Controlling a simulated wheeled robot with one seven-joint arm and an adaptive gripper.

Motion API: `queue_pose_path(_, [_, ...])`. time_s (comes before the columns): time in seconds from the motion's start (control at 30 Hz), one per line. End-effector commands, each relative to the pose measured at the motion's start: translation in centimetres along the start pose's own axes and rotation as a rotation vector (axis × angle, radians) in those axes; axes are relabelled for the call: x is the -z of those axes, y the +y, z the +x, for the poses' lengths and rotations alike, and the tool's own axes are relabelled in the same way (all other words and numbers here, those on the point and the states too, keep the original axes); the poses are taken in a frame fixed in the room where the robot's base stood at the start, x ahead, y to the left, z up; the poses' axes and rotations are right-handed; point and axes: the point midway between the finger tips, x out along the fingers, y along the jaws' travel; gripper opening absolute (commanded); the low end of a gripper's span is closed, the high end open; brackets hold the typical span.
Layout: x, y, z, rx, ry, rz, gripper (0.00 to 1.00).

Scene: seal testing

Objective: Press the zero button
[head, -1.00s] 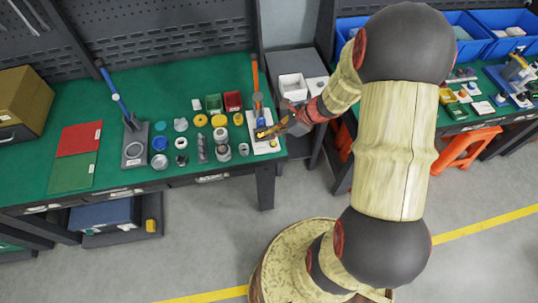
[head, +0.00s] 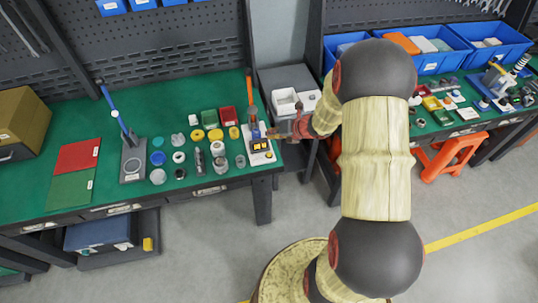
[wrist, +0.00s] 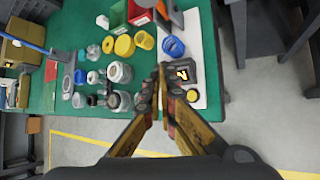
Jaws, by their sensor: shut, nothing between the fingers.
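The test device (head: 262,158) stands at the right end of the green table, with a white base, a dark display with yellow marks and a blue ring behind it. In the wrist view its display (wrist: 184,73) is just right of my fingertips. A small round yellow button (wrist: 192,95) sits on the white base in front of the display; its label is too small to read. My gripper (head: 270,134) is shut and empty, above the device's right side in the head view. In the wrist view my gripper (wrist: 162,72) points at the left edge of the display. Whether it touches anything cannot be told.
Jars, caps and rings, such as a grey jar (wrist: 119,72), stand left of the device. A red bin (head: 228,115) and a green bin (head: 209,117) stand behind. A press with a blue lever (head: 131,160) is further left. Floor is clear in front.

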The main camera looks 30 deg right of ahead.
Motion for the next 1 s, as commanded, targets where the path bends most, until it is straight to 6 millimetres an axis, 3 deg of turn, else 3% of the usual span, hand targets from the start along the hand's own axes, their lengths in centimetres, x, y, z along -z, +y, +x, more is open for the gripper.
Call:
queue_pose_path(0.27, [0.7, -0.6, 0.9, 0.0, 0.001, -0.002, 0.0])
queue_pose_path(0.8, [4.0, -4.0, 5.5, 0.0, 0.001, -0.001, 0.0])
queue_pose_path(1.0, [4.5, -4.5, 6.2, 0.0, 0.0, -0.002, 0.0])
